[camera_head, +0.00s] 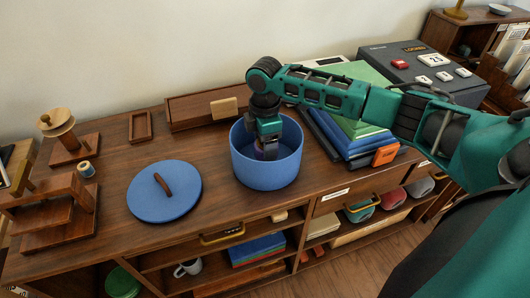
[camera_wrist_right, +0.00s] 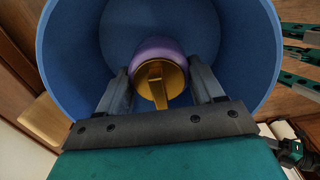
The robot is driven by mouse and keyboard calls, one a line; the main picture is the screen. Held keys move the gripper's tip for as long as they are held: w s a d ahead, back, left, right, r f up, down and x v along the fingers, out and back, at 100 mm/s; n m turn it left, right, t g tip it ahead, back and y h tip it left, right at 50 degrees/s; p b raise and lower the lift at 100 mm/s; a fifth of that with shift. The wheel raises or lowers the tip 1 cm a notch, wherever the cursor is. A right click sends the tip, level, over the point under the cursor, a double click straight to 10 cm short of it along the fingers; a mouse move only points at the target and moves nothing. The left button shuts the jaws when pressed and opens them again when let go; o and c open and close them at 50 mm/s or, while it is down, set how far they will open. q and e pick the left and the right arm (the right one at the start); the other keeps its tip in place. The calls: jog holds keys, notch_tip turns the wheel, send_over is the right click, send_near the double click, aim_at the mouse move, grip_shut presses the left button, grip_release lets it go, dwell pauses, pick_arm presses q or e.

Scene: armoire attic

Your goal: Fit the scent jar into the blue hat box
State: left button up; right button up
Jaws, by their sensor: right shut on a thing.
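The blue hat box (camera_head: 266,172) stands open on the wooden cabinet top, and its wall also fills much of the right wrist view (camera_wrist_right: 235,45). Its round blue lid (camera_head: 150,200) with a brown handle lies to its left. My right gripper (camera_head: 266,146) reaches down into the box. In the right wrist view its fingers (camera_wrist_right: 160,88) are shut on the scent jar (camera_wrist_right: 158,50), which is purple with a gold top. The jar is inside the box's walls. Whether it touches the bottom I cannot tell. In the head view the jar is mostly hidden. My left gripper is not in view.
Blue and green books (camera_head: 345,130) lie close right of the box, with an orange tag (camera_head: 385,155). A dark grey device (camera_head: 415,65) stands behind them. A wooden tray (camera_head: 200,108) is behind the box, and a wooden stand (camera_head: 60,205) is at the left.

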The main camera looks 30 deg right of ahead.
notch_tip(320, 180, down, 3)
jog(key=shift+f, duration=0.15)
jog(key=o, duration=0.8)
jog(key=shift+f, duration=0.15)
jog(key=o, duration=0.5)
